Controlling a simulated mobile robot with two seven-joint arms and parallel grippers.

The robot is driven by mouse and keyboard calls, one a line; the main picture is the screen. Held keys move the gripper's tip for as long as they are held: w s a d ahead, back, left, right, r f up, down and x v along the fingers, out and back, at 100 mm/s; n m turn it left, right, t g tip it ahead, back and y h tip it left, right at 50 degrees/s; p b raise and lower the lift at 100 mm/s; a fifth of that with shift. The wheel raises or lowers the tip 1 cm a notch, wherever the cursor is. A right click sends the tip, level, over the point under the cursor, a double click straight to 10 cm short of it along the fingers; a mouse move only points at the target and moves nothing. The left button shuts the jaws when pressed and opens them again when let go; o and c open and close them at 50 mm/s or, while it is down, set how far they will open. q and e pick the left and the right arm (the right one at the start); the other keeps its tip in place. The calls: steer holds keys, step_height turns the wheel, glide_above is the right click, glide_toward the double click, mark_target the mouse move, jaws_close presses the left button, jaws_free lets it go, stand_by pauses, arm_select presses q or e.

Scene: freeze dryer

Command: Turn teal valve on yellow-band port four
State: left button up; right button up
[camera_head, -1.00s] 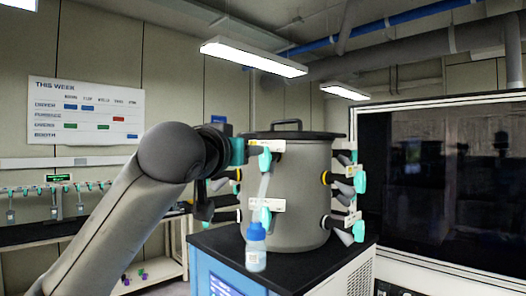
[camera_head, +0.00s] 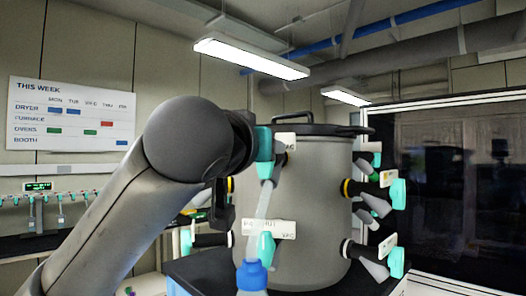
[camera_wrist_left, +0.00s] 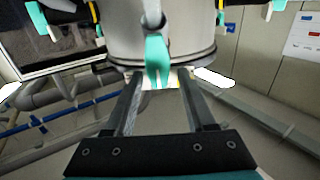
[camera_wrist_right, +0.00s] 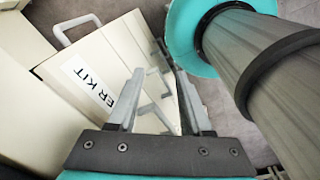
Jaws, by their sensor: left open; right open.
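The grey drum chamber (camera_head: 308,220) carries several ports with teal valves. A yellow-band port (camera_head: 347,187) on its right side has a teal valve (camera_head: 398,193) and a yellow-marked tag. Port numbers are too small to read. My left arm reaches to the drum's left front, where its wrist hides much of a valve. In the left wrist view, my left gripper (camera_wrist_left: 159,82) is open, with a teal valve (camera_wrist_left: 157,55) in line between its fingertips; contact cannot be told. A yellow band (camera_wrist_left: 93,11) shows there too. My right gripper (camera_wrist_right: 158,72) is open and empty, away from the drum.
A dark glass-fronted cabinet (camera_head: 450,190) stands right of the drum. A pale case marked "ER KIT" (camera_wrist_right: 75,90) lies below my right gripper. A schedule board (camera_head: 72,113) is on the wall.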

arm_select(q)
steer(key=shift+w, duration=0.1)
steer(key=shift+s, duration=0.2)
steer(key=shift+c, duration=0.5)
steer(key=shift+w, duration=0.1)
jaws_close()
